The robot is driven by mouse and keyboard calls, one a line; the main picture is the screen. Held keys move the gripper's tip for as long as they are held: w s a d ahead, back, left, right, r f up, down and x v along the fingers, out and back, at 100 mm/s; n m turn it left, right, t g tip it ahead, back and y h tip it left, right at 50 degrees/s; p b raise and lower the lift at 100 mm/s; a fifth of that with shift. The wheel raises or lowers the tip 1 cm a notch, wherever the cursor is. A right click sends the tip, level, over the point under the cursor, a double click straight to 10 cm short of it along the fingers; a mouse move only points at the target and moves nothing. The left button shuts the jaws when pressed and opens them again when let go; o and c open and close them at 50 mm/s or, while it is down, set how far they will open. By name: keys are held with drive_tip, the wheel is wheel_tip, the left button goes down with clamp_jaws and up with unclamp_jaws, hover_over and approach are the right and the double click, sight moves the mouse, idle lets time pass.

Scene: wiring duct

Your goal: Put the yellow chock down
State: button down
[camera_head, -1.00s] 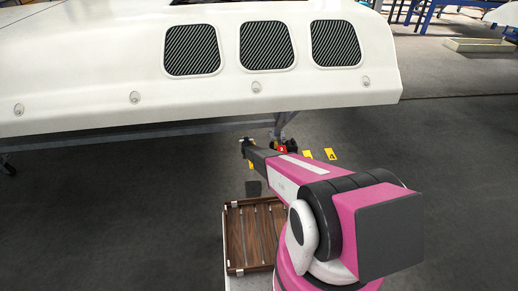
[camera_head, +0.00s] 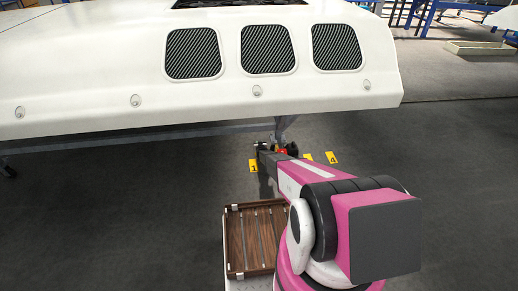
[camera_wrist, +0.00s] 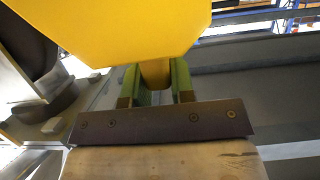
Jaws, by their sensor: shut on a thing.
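The yellow chock (camera_wrist: 130,30) fills the upper left and middle of the wrist view as a large, flat-faced block. My gripper (camera_wrist: 157,82) is shut on its narrow lower part, with a green-padded finger on each side. In the head view my gripper (camera_head: 264,152) is at the end of the outstretched pink arm, close to the caster under the white body. The wrist view does not clearly show whether the chock touches the floor.
Yellow number markers lie on the dark floor: marker 1 (camera_head: 254,166) left of my gripper, marker 4 (camera_head: 332,157) to the right. The large white body (camera_head: 200,98) overhangs beyond. A red item (camera_head: 282,151) is by the caster. A slatted wooden tray (camera_head: 236,246) is nearer me.

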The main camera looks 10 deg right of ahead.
drive_tip(key=shift+f, duration=1.55)
drive_tip(key=shift+f, duration=0.1)
drive_tip(key=c, duration=1)
unclamp_jaws()
drive_tip(key=shift+o, duration=0.2)
drive_tip(key=v, duration=1.2)
drive_tip(key=s+r+g, duration=0.3)
drive_tip(key=s+r, duration=0.4)
drive_tip(key=r, duration=0.4)
drive_tip(key=s+r+g, duration=0.3)
drive_tip(key=s+r, duration=0.4)
drive_tip(key=r, duration=0.3)
drive_tip(key=s+r+g, duration=0.4)
drive_tip(key=s+r, duration=0.7)
drive_tip(key=s, duration=0.5)
drive_tip(key=s+r+g, duration=0.4)
drive_tip(key=s+r, duration=0.8)
drive_tip(key=s, duration=0.3)
drive_tip(key=shift+s+r+g, duration=0.25)
drive_tip(key=shift+s+g, duration=0.05)
drive_tip(key=shift+s, duration=0.1)
